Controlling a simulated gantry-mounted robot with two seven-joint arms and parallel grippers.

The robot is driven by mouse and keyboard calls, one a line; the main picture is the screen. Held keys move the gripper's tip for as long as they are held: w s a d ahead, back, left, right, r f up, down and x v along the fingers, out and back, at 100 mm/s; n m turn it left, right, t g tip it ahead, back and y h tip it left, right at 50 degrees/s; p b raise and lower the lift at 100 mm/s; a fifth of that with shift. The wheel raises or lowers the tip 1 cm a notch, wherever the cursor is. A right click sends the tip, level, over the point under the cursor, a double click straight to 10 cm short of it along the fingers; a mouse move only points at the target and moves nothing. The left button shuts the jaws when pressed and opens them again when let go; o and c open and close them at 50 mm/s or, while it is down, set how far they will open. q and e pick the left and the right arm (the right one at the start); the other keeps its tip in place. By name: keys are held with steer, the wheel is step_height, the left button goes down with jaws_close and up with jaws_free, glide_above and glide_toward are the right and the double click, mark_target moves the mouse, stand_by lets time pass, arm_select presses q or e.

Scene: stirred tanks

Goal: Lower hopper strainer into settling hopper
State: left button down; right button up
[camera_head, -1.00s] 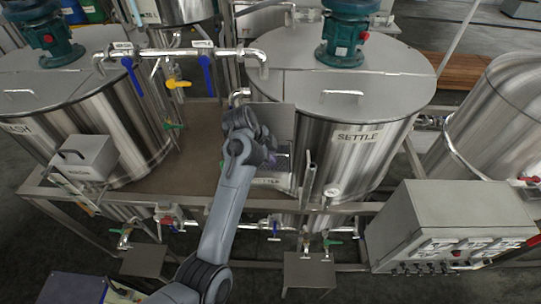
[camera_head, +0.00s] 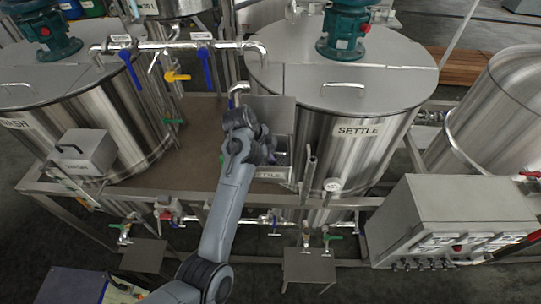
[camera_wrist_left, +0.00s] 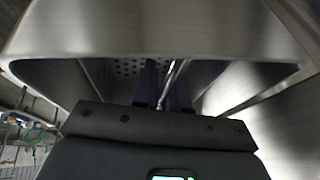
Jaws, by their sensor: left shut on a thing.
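The settling hopper (camera_head: 270,176) is a steel box on the front of the SETTLE tank (camera_head: 345,155), with its flat lid (camera_head: 272,114) standing up behind the opening. My left gripper (camera_head: 268,157) is at this opening, pointing in, and hides much of it in the head view. In the left wrist view its two dark fingers (camera_wrist_left: 164,90) reach in between the steel walls, shut on a thin metal rod. Perforated metal of the hopper strainer (camera_wrist_left: 126,67) shows beyond the fingers, inside the hopper. Whether the strainer is seated cannot be seen. My right gripper is out of view.
The WASH tank (camera_head: 85,115) with its own closed hopper (camera_head: 85,152) stands at left. Pipes with blue and yellow valve handles (camera_head: 176,76) run behind my arm. A short upright pipe (camera_head: 310,170) stands right of the hopper. A control box (camera_head: 450,215) is at lower right.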

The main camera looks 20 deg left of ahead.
arm_select(q)
steer(key=c, duration=1.1)
jaws_free()
steer(key=shift+r, duration=0.1)
steer(key=shift+s+a+r, duration=0.1)
steer(key=shift+a+r, duration=0.05)
steer(key=shift+r, duration=0.1)
steer(key=p+v, duration=0.1)
steer(key=v, duration=0.9)
steer(key=shift+p, duration=0.35)
